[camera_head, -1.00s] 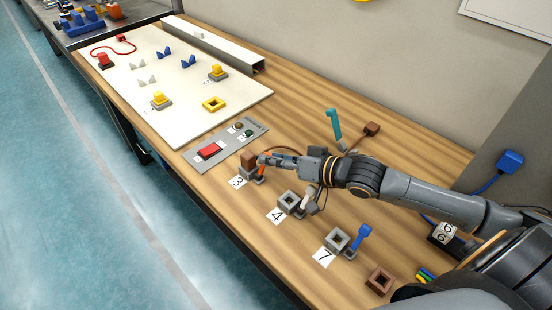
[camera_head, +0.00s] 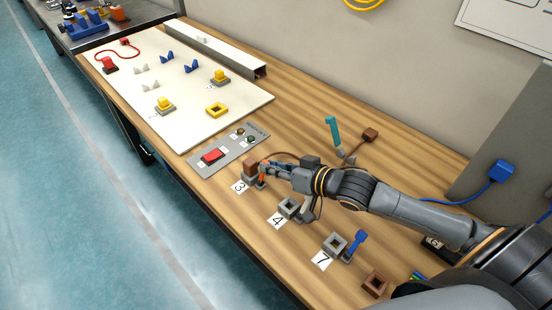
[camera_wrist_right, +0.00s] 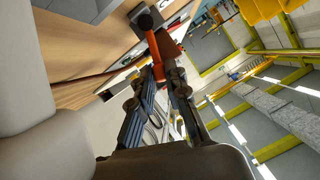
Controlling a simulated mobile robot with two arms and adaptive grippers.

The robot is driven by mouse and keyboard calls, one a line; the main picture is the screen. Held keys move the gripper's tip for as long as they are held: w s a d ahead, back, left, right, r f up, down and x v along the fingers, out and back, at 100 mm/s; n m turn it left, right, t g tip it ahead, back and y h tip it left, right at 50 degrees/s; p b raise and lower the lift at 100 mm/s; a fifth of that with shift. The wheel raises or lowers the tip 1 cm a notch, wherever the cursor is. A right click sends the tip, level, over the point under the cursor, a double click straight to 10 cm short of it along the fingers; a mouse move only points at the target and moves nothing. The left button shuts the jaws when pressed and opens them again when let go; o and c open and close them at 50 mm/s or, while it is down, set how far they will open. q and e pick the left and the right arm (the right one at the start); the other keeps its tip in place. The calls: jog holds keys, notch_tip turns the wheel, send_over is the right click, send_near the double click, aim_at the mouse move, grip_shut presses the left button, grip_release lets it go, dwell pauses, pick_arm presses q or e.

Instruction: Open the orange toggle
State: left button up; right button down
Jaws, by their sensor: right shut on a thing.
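The orange toggle (camera_head: 262,172) stands beside a brown block in a grey socket (camera_head: 250,166) at the label 3. My right gripper (camera_head: 267,167) is shut on the toggle in the head view and hides part of it. In the right wrist view, the orange lever (camera_wrist_right: 165,44) rises from a dark base (camera_wrist_right: 146,19), and the fingers (camera_wrist_right: 165,76) close around its end. My left gripper is not in view.
A blue toggle (camera_head: 355,244) and teal toggle (camera_head: 332,134) stand nearby. A panel with a red button (camera_head: 213,156) is left of the gripper.

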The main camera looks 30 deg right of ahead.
jog(key=a+n+p, duration=0.1)
jog(key=r+h+p, duration=0.1)
jog(key=p, duration=0.1)
jog(key=shift+s+a+n, duration=0.3)
jog(key=shift+a+n, duration=0.05)
jog(key=shift+n, duration=0.05)
jog(key=shift+s+a+f+n+t+h+p, duration=0.1)
jog(key=shift+s+a+n+t+h+p, duration=0.1)
jog(key=shift+a+n+h+p, duration=0.2)
jog(key=shift+s+a+f+n+t+h+p, duration=0.1)
jog(key=shift+a+n+t+h+p, duration=0.1)
jog(key=shift+a+n+h+p, duration=0.25)
jog(key=shift+s+a+f+n+t+h, duration=0.2)
jog(key=shift+a+f+n+t+h, duration=0.25)
jog(key=shift+n, duration=0.4)
jog(key=shift+s+a+f+n+h, duration=0.1)
jog(key=shift+a+f+n+h, duration=0.1)
jog(key=shift+a+n, duration=0.2)
jog(key=shift+s+a+f+n+h, duration=0.1)
jog(key=shift+a+n+h, duration=0.15)
jog(key=shift+n, duration=0.25)
jog(key=c, duration=1.3)
grip_release()
jog(key=shift+r, duration=0.1)
jog(key=v, duration=1.2)
